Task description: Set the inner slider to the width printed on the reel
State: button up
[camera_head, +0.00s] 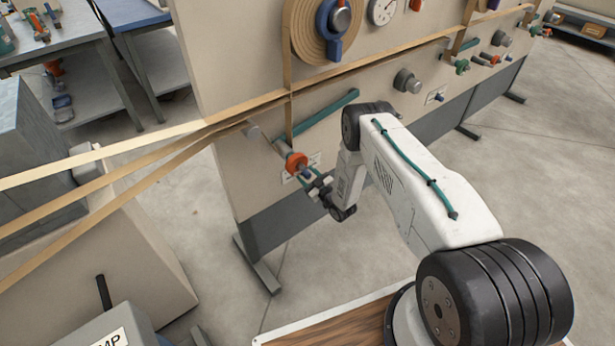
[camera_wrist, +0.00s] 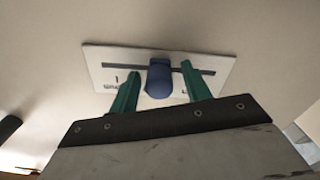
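In the wrist view a white plate (camera_wrist: 105,62) on the beige panel has a dark horizontal slot with a blue slider knob (camera_wrist: 159,78) in it. Small dark marks are printed below the slot, too blurred to read. My gripper (camera_wrist: 160,84) has two green fingers, open, one on each side of the knob with a visible gap. In the head view my gripper (camera_head: 319,186) is at the panel just below an orange-collared roller (camera_head: 296,162), and the plate (camera_head: 313,160) is partly hidden. A tan reel (camera_head: 301,32) with a blue hub hangs above; no readable width shows.
Tan strips (camera_head: 110,150) run from the left across the panel (camera_head: 245,60). A teal bar (camera_head: 330,112), a grey knob (camera_head: 407,80) and a dial (camera_head: 382,10) are nearby. A grey box machine (camera_head: 100,325) stands at lower left.

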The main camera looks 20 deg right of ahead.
jog(key=v, duration=0.7)
jog(key=shift+s+d, duration=0.15)
jog(key=shift+s, duration=0.2)
